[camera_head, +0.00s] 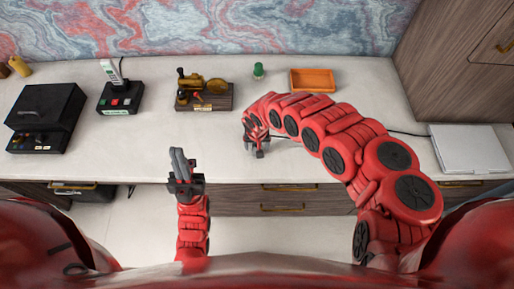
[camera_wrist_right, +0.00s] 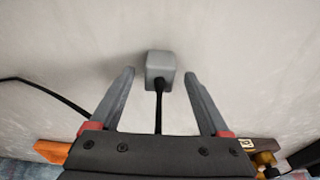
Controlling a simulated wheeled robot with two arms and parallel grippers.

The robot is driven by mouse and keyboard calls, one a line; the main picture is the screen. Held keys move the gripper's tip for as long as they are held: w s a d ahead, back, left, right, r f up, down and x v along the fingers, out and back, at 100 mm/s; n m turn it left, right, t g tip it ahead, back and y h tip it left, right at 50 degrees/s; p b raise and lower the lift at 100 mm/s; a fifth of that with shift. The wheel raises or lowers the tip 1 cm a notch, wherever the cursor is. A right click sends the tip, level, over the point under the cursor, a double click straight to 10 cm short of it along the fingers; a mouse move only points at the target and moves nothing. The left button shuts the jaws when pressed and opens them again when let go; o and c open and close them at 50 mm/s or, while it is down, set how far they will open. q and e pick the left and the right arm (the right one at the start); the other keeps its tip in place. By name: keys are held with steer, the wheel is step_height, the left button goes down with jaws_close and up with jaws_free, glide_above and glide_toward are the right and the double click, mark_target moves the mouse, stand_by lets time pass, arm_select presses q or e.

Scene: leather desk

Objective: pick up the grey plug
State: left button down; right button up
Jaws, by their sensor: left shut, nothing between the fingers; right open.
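The grey plug (camera_wrist_right: 160,65) is a small block with a black cable running from it toward my wrist. It lies on the pale desktop in the right wrist view. My right gripper (camera_wrist_right: 161,74) is open, with one finger on each side of the plug and a visible gap on both sides. In the head view my right gripper (camera_head: 257,152) points down near the desk's front edge, and the plug cannot be made out there. My left gripper (camera_head: 178,152) is shut and empty, pointing up near the front edge, left of the right gripper.
Along the back stand a black box (camera_head: 45,115), a device with a handset (camera_head: 120,97), a wooden stand with brass parts (camera_head: 204,96), a green object (camera_head: 258,71) and an orange tray (camera_head: 312,80). A white flat box (camera_head: 468,149) lies right.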

steer(key=shift+a+f, duration=0.2)
steer(key=shift+f, duration=0.25)
steer(key=shift+w+d+f, duration=0.2)
steer(key=shift+f, duration=0.25)
jaws_close()
